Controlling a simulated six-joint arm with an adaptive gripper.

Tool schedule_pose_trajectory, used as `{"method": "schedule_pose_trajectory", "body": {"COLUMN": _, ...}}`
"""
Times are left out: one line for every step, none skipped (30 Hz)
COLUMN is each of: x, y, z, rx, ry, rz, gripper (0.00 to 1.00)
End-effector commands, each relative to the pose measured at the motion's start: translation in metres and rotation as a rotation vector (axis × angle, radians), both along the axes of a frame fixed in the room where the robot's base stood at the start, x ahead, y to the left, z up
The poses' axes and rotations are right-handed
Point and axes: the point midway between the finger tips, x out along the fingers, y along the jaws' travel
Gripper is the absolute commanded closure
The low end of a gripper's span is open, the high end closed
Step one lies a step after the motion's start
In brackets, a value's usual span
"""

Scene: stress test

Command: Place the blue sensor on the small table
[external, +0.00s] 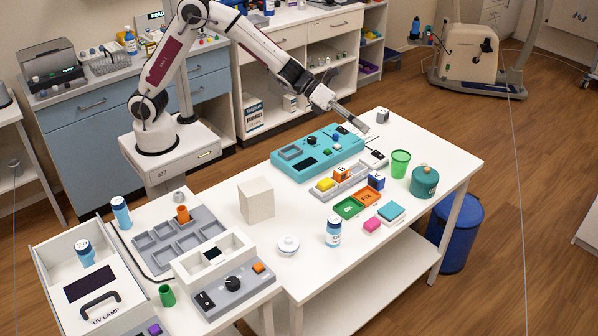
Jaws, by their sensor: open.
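A small dark blue block (376,182) sits on the large white table, right of the orange-topped block; it may be the blue sensor, but its details are too small to tell. Several other blue items are in view. My gripper (360,127) is over the far side of the large table, at the far right end of the teal console, apart from the blue block. It is open, with nothing visible between its fingers. A lower white table (232,326) adjoins the large one at the front left and may be the small table.
The large table (440,158) carries a teal console (290,170), a green cup (400,163), a teal pot (424,182), a white box (256,200) and a blue-labelled bottle (333,231). The lower table holds a grey compartment tray (160,257) and a control box (215,295).

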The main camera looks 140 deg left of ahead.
Motion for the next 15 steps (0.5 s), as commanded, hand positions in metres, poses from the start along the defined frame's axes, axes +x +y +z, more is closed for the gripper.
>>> {"method": "schedule_pose_trajectory", "body": {"x": 0.000, "y": 0.009, "z": -0.011, "rx": 0.029, "ry": 0.011, "rz": -0.026, "gripper": 0.56}}
{"method": "schedule_pose_trajectory", "body": {"x": 0.000, "y": 0.013, "z": -0.017, "rx": 0.049, "ry": 0.016, "rz": -0.047, "gripper": 0.56}}
{"method": "schedule_pose_trajectory", "body": {"x": 0.000, "y": 0.019, "z": -0.024, "rx": 0.077, "ry": 0.022, "rz": -0.071, "gripper": 0.56}}
{"method": "schedule_pose_trajectory", "body": {"x": 0.000, "y": 0.023, "z": -0.030, "rx": 0.096, "ry": 0.027, "rz": -0.093, "gripper": 0.56}}
{"method": "schedule_pose_trajectory", "body": {"x": 0.000, "y": 0.027, "z": -0.036, "rx": 0.115, "ry": 0.032, "rz": -0.112, "gripper": 0.56}}
{"method": "schedule_pose_trajectory", "body": {"x": 0.000, "y": 0.032, "z": -0.043, "rx": 0.143, "ry": 0.037, "rz": -0.138, "gripper": 0.56}}
{"method": "schedule_pose_trajectory", "body": {"x": -0.001, "y": 0.035, "z": -0.049, "rx": 0.162, "ry": 0.041, "rz": -0.159, "gripper": 0.56}}
{"method": "schedule_pose_trajectory", "body": {"x": -0.002, "y": 0.039, "z": -0.055, "rx": 0.183, "ry": 0.046, "rz": -0.178, "gripper": 0.56}}
{"method": "schedule_pose_trajectory", "body": {"x": -0.003, "y": 0.043, "z": -0.063, "rx": 0.208, "ry": 0.050, "rz": -0.203, "gripper": 0.56}}
{"method": "schedule_pose_trajectory", "body": {"x": -0.004, "y": 0.046, "z": -0.069, "rx": 0.226, "ry": 0.053, "rz": -0.225, "gripper": 0.56}}
{"method": "schedule_pose_trajectory", "body": {"x": -0.005, "y": 0.049, "z": -0.075, "rx": 0.245, "ry": 0.056, "rz": -0.244, "gripper": 0.56}}
{"method": "schedule_pose_trajectory", "body": {"x": -0.007, "y": 0.053, "z": -0.083, "rx": 0.270, "ry": 0.058, "rz": -0.271, "gripper": 0.56}}
{"method": "schedule_pose_trajectory", "body": {"x": -0.008, "y": 0.056, "z": -0.090, "rx": 0.289, "ry": 0.062, "rz": -0.291, "gripper": 0.56}}
{"method": "schedule_pose_trajectory", "body": {"x": -0.010, "y": 0.059, "z": -0.096, "rx": 0.308, "ry": 0.063, "rz": -0.310, "gripper": 0.56}}
{"method": "schedule_pose_trajectory", "body": {"x": -0.013, "y": 0.062, "z": -0.104, "rx": 0.332, "ry": 0.064, "rz": -0.337, "gripper": 0.56}}
